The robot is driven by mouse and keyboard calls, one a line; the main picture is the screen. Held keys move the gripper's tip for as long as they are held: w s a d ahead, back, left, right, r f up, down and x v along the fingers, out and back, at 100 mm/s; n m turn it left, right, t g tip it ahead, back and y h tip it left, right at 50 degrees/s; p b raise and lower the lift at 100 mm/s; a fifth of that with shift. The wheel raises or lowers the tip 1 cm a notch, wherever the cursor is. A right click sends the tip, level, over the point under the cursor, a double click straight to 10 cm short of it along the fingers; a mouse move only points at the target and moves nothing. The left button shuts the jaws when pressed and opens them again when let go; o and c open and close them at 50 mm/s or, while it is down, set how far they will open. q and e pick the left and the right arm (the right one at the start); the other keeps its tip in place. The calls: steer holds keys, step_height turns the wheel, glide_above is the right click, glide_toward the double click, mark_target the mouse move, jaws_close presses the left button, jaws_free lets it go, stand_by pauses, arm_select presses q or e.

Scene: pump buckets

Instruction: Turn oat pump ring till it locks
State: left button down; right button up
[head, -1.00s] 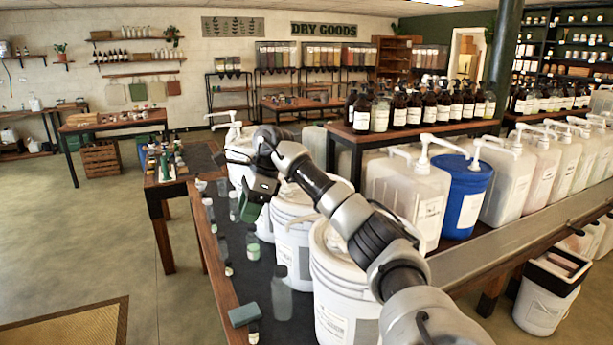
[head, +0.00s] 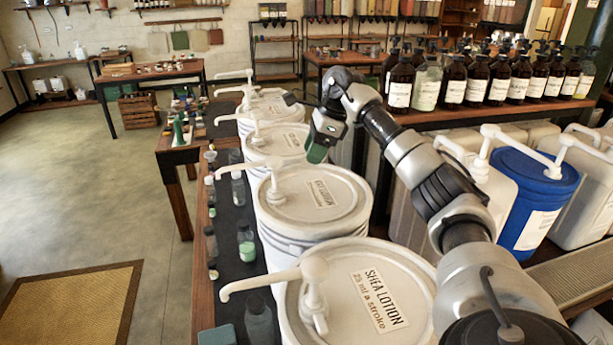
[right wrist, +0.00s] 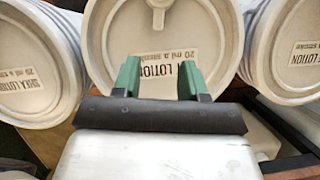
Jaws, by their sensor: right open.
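Several white pump buckets stand in a row in the head view. The nearest (head: 355,240) reads SHEA LOTION, 25 ml a stroke. The second bucket's lid (head: 345,205) carries a white pump (head: 274,175). A third bucket (head: 300,133) stands behind it. I cannot read "oat" on any label. My right gripper (head: 316,153), with green fingers, hangs by the far right of the second bucket, off its pump. In the right wrist view the open, empty gripper (right wrist: 160,80) faces a lid (right wrist: 120,50) reading LOTION, 20 ml a stroke; its pump base (right wrist: 158,12) is cut off at the top.
Small bottles (head: 246,243) stand on a dark strip left of the buckets. A blue bucket (head: 540,185) and white containers stand at right, below a shelf of brown pump bottles (head: 478,78). The floor (head: 90,190) at left is open, with a mat (head: 75,305).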

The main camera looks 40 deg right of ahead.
steer(key=p, duration=0.1)
glide_above(294, 189)
steer(key=s+d, duration=0.1)
steer(key=s, duration=0.1)
steer(key=f, duration=0.4)
steer(key=shift+w, duration=0.25)
steer(key=f, duration=0.2)
steer(key=w+f+p, duration=0.1)
steer(key=f, duration=0.1)
steer(key=shift+a+f, duration=0.1)
steer(key=shift+f, duration=0.2)
steer(key=shift+a+f, duration=0.15)
steer(key=shift+w+f, duration=0.1)
steer(key=shift+w, duration=0.05)
arm_select(q)
steer(key=a+r, duration=0.2)
steer(key=shift+r, duration=0.3)
arm_select(e)
jaws_close()
